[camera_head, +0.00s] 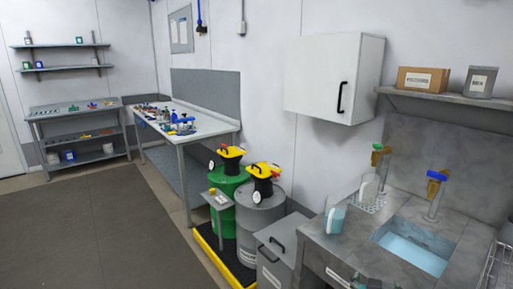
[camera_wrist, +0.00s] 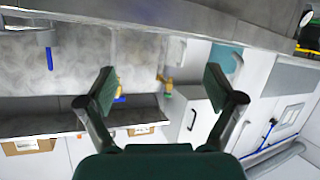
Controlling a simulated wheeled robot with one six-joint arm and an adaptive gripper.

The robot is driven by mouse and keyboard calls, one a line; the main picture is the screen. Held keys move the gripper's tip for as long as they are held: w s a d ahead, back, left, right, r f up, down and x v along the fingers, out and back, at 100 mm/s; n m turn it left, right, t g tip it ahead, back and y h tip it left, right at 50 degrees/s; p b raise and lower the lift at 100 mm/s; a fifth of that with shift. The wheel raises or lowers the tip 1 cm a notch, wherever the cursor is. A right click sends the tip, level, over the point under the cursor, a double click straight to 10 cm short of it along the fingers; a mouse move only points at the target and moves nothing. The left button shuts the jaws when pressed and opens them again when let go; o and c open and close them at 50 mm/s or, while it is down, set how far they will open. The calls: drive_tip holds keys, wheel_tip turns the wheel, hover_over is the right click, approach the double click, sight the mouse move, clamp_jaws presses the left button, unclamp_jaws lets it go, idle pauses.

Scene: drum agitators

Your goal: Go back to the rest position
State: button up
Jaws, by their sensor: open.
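My gripper (camera_wrist: 160,88) shows in the wrist view with its two dark green fingers spread wide apart and nothing between them. The wrist picture is upside down, with the sink wall, taps and wall cabinet beyond the fingers. In the head view a small dark green part shows at the bottom edge, in front of the sink counter (camera_head: 345,250); too little of it shows to tell its pose. The rest of my arm is out of view there.
A green drum (camera_head: 224,222) and a grey drum (camera_head: 262,228) with yellow-topped agitators stand on a yellow-edged pallet. A clear pitcher (camera_head: 334,216) stands on the counter left of the water-filled sink (camera_head: 412,247). A white cabinet (camera_head: 333,78) hangs above. The floor (camera_head: 95,235) at left is clear.

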drive_tip(key=s+a+f+n+t+y, duration=0.1)
drive_tip(key=s+a+f+y, duration=0.15)
drive_tip(key=s+f, duration=0.4)
drive_tip(key=s+a+f+n+y, duration=0.1)
drive_tip(key=s+a+f+n, duration=0.2)
drive_tip(key=s, duration=0.7)
drive_tip(key=s+a+f+t+y, duration=0.1)
drive_tip(key=s+a+f+y, duration=0.1)
drive_tip(key=s+a+f, duration=0.45)
drive_tip(key=s+a+r+y, duration=0.1)
drive_tip(key=s+r, duration=0.4)
drive_tip(key=s, duration=0.8)
drive_tip(key=s+a+r+t+y, duration=0.1)
drive_tip(key=s+r, duration=0.3)
drive_tip(key=s, duration=0.9)
drive_tip(key=shift+r, duration=0.4)
